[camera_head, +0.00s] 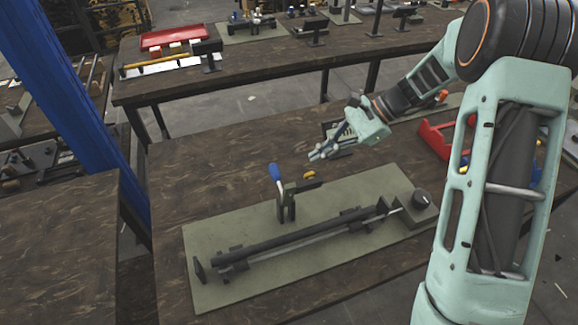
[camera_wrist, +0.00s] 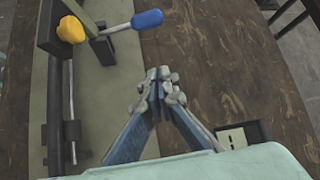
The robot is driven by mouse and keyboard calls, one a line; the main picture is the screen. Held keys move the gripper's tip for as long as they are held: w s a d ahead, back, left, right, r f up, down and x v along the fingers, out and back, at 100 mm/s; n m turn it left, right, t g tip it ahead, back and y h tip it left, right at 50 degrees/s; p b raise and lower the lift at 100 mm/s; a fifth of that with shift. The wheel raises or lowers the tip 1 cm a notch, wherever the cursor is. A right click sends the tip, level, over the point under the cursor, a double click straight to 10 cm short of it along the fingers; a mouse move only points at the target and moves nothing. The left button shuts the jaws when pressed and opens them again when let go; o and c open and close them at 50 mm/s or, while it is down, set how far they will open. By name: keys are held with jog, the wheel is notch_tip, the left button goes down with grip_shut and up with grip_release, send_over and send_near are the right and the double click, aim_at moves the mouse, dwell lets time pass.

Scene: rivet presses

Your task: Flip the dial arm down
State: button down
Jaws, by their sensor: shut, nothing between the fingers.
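A lever with a blue handle (camera_head: 275,172) stands up from a dark clamp (camera_head: 287,200) on the green mat (camera_head: 210,275). The clamp's dark arm sticks out to the right, with a yellow tip (camera_head: 309,175). In the wrist view the blue handle (camera_wrist: 147,19) and yellow tip (camera_wrist: 71,29) are at the upper left. A dark round knob (camera_head: 421,198) sits on a grey box at the mat's right end. I cannot tell which part is called the dial arm. My gripper (camera_head: 320,153) is shut and empty, behind and right of the lever, apart from it. Its fingertips (camera_wrist: 158,85) meet in the wrist view.
A long dark bar (camera_head: 300,236) lies along the mat in low holders. A red bin (camera_head: 436,138) stands behind on the right, partly hidden by my arm. A small dark box (camera_wrist: 240,135) lies right of my gripper. Bare wooden table (camera_head: 200,175) is free at the left.

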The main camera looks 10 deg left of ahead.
jog(key=p+x, duration=0.1)
jog(key=x, duration=0.9)
jog(key=shift+s+a+r+p, duration=0.2)
jog(key=shift+s+r, duration=0.1)
jog(key=shift+r, duration=0.25)
jog(key=shift+s+a+r+p, duration=0.15)
jog(key=shift+s+r+p, duration=0.1)
jog(key=shift+r, duration=0.3)
jog(key=shift+s+a+r+p, duration=0.2)
jog(key=shift+s+r, duration=0.1)
jog(key=shift+r, duration=0.3)
jog(key=shift+d+r+t+b, duration=0.1)
jog(key=shift+t+b, duration=0.2)
jog(key=shift+b, duration=0.4)
